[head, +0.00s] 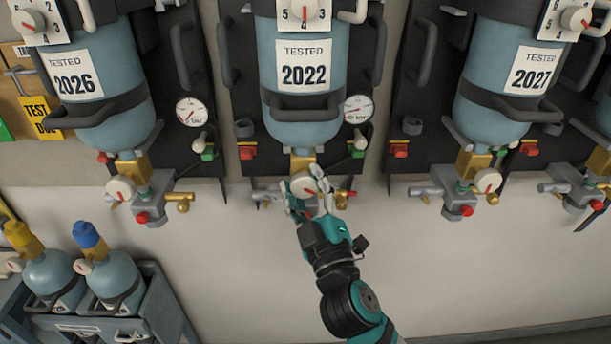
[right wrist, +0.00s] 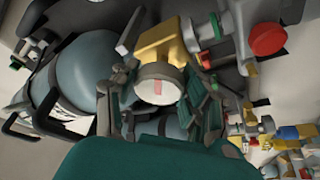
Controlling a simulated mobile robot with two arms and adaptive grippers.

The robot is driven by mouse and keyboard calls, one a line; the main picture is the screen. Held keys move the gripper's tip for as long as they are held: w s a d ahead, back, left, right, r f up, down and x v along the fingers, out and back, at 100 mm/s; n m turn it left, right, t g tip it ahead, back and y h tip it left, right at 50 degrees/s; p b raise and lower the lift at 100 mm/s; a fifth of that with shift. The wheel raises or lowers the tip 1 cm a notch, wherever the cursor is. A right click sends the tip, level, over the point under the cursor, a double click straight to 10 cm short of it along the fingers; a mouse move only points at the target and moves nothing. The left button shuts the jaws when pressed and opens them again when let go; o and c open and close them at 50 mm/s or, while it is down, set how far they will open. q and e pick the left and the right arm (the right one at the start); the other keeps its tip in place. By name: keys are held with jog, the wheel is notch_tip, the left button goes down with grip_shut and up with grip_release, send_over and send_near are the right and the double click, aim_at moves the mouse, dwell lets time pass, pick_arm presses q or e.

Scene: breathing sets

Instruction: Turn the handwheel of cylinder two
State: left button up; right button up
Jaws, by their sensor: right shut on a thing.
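The middle blue cylinder (head: 302,115), labelled TESTED 2022, hangs upside down in its wall rack. Below its brass neck is a round handwheel (head: 300,186) with a white face and a red mark. My right gripper (head: 307,188) reaches up from below, with its fingers on both sides of this handwheel, shut on it. In the right wrist view the white face of the handwheel (right wrist: 158,86) lies between the fingers, just under the brass valve block (right wrist: 165,42). The fingers hide part of its rim. My left gripper is not in view.
Cylinders labelled 2026 (head: 98,85) and 2027 (head: 510,85) hang on either side, each with its own valve. A grey crate (head: 160,290) holding two small cylinders (head: 112,272) stands at the lower left. The pale wall below the racks is clear.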

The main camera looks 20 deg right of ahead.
jog(key=shift+n, duration=0.3)
jog(key=o, duration=1.2)
jog(key=shift+c, duration=0.2)
jog(key=v, duration=1.2)
dwell(1.3)
